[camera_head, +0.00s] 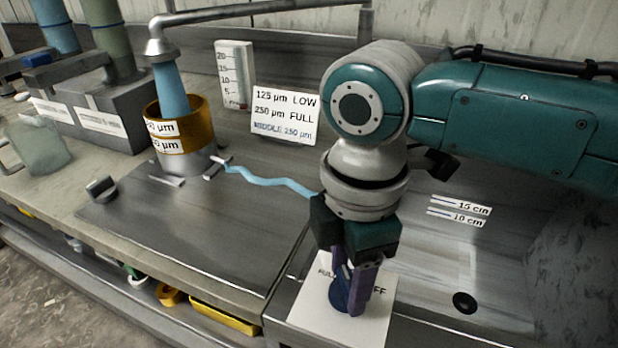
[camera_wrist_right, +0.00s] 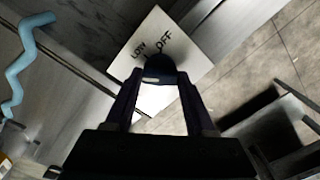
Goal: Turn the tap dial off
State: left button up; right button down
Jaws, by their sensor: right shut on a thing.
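The tap dial (camera_head: 340,290) is a dark blue knob on a white plate (camera_head: 310,318) at the front edge of the bench. In the right wrist view the dial (camera_wrist_right: 160,68) stands between my fingers, and the plate (camera_wrist_right: 150,28) reads LOW and OFF. A pale mark on the dial faces the lower left side, not the OFF word. My right gripper (camera_head: 357,300) points down and is shut on the dial. Its fingers hide part of the plate's lettering in the head view. Water runs from the tap spout (camera_head: 155,48) into the stacked sieves (camera_head: 190,125). My left gripper is not in view.
A pale blue wavy hose or stream (camera_head: 270,182) runs from the sieves toward the sink area. A sign with micron sizes (camera_head: 284,115) and a scale gauge (camera_head: 234,75) stand at the back.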

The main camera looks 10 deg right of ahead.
jog(key=m+p, duration=0.1)
jog(key=m, duration=0.1)
jog(key=m+p, duration=0.1)
jog(key=shift+r+m+p, duration=0.2)
jog(key=shift+m+p, duration=0.2)
jog(key=m+p, duration=0.2)
jog(key=m, duration=0.2)
jog(key=shift+m+p, duration=0.3)
jog(key=m+p, duration=0.1)
jog(key=m, duration=0.3)
jog(key=shift+f+p, duration=0.1)
jog(key=shift+p, duration=0.2)
jog(key=shift+w+m+p, duration=0.1)
jog(key=shift+m+p, duration=0.45)
jog(key=shift+m, duration=1.85)
jog(key=shift+c, duration=1.2)
grip_release()
jog(key=shift+f, duration=0.1)
